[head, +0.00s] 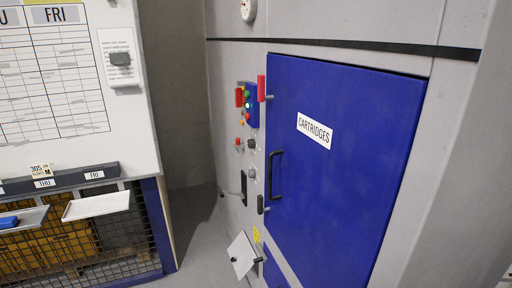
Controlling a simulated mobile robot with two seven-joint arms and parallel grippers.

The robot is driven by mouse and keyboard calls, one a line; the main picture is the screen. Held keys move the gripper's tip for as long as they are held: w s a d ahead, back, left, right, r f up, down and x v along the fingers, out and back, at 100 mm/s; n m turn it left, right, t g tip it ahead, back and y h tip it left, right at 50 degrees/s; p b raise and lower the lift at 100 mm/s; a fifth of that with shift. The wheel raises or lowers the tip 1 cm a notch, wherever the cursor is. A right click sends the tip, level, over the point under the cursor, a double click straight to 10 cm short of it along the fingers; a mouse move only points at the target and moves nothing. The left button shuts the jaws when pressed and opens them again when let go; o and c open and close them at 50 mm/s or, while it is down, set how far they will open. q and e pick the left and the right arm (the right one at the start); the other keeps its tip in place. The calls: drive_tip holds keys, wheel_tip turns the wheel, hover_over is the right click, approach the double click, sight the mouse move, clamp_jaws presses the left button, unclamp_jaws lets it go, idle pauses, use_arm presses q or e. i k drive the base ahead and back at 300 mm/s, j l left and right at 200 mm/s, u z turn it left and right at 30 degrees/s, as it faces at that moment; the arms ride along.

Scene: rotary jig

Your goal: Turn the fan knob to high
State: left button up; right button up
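A narrow control strip runs down the grey machine's front, left of the blue door. It carries a dark round knob (251,144), a small red button or knob (239,143) beside it, and a grey round knob (252,173) lower down. Their labels are too small to read, so I cannot tell which is the fan knob or where it points. Above them is a blue panel (252,105) with several coloured buttons. Neither of my grippers is in view.
The blue door (340,150) marked CARTRIDGES is shut, with a black handle (275,175) and a red lever (261,88). A tilted white plate (242,254) sticks out low on the machine. A whiteboard (70,80) and wire-mesh cage (85,250) stand left. Grey floor (200,235) lies between.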

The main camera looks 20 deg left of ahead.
sight(251, 143)
drive_tip(key=i+j+u, duration=0.1)
drive_tip(key=j, duration=0.25)
drive_tip(key=i+j+u, duration=0.1)
drive_tip(key=j, duration=0.25)
drive_tip(key=i+j+u, duration=0.1)
drive_tip(key=i+j, duration=0.15)
drive_tip(key=i+j+u, duration=0.1)
drive_tip(key=j, duration=0.25)
